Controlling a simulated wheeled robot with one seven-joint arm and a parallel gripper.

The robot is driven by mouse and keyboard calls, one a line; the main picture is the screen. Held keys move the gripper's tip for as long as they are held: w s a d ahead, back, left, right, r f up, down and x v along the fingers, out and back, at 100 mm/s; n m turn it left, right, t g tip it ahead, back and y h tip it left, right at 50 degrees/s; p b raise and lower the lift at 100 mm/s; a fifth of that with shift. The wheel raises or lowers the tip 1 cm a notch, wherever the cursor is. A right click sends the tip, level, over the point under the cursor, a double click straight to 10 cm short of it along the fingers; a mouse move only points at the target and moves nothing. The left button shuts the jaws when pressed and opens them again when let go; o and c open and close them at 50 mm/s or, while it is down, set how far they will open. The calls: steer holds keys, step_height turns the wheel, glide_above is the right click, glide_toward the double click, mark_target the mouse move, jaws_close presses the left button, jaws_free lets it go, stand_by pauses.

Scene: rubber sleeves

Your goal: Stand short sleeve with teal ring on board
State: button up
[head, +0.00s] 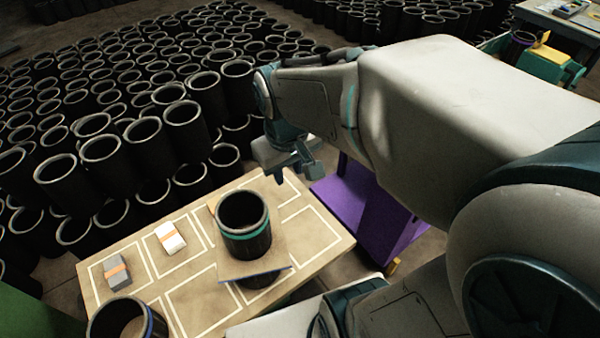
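A short black sleeve with a teal ring (245,238) stands upright, open end up, on a thin square tan board (228,269) with a blue edge. A dark round thing (262,281) shows under the board's front edge; the board seems to rest on it, but most of it is hidden. My gripper (299,168) is beyond and to the right of the sleeve, near the table's far corner, apart from the sleeve. No held thing shows in it. Its fingers are small and seen at an angle, so I cannot tell how far apart they are.
The tan table (105,290) has white outlined rectangles. A blue-ringed sleeve (152,324) stands front left. Many black sleeves (150,145) crowd the floor behind. A purple stand (352,205) is right.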

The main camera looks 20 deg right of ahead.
steer(key=s+d+r+m+t, duration=0.1)
steer(key=s+m, duration=0.1)
steer(key=s, duration=0.4)
steer(key=shift+d+y, duration=0.3)
steer(key=shift+r, duration=0.1)
stand_by(0.7)
